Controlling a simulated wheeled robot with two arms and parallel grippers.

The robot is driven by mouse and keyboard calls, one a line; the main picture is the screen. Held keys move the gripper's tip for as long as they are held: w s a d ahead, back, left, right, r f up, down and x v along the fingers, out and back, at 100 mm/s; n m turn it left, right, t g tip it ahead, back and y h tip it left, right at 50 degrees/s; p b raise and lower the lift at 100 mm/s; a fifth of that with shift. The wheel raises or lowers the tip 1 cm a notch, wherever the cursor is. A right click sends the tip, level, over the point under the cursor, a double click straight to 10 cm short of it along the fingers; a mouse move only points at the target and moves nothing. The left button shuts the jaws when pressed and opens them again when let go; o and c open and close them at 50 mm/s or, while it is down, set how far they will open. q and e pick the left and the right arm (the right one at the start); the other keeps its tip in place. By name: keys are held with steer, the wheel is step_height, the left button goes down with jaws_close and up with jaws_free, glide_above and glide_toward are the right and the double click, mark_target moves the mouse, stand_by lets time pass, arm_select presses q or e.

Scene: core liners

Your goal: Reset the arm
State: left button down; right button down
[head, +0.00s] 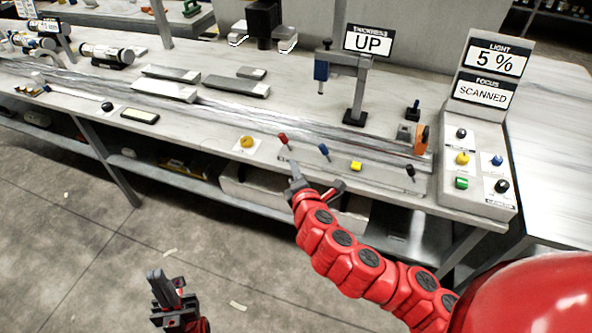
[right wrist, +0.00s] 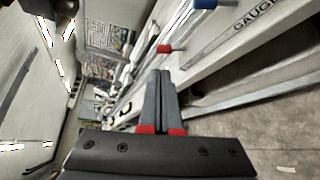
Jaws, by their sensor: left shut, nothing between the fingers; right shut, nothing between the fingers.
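My right arm (head: 345,255) reaches in from the lower right to the bench's front edge. Its right gripper (head: 293,165) is shut and empty, just below the red-knobbed lever (head: 283,138). In the right wrist view the two fingers of this gripper (right wrist: 161,73) lie together, pointing towards the red knob (right wrist: 164,48); I cannot tell whether they touch it. My left gripper (head: 157,275) is shut and empty, low over the floor in front of the bench.
The bench (head: 215,125) carries a blue-knobbed lever (head: 323,150), a yellow knob (head: 356,166) and a black knob (head: 410,170). A stand with an "UP" sign (head: 368,42) rises behind them. A control panel (head: 478,165) reads "5 %" and "SCANNED". The floor (head: 75,240) at lower left is mostly clear.

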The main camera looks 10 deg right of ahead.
steer(key=shift+s, duration=0.45)
steer(key=shift+r, duration=0.1)
